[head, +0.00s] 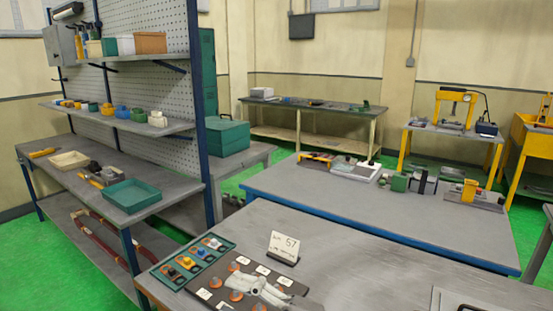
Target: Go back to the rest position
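Neither of my grippers can be made out for certain in the head view. A pale grey, jointed shape (262,291) shows over the dark board (222,270) at the bottom edge. I cannot tell whether it lies on the board or is part of my own arm. The board carries several orange-brown round pieces and white labels. Beside it on the left, a green tray (165,273) holds small yellow, blue and orange pieces. A white card (284,247) marked 57 stands upright behind the board.
The grey near table (370,262) is mostly bare on its right. A second table (385,204) with small devices stands behind it. At left is a shelved workbench (85,190) with a green tray (133,194) and bins.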

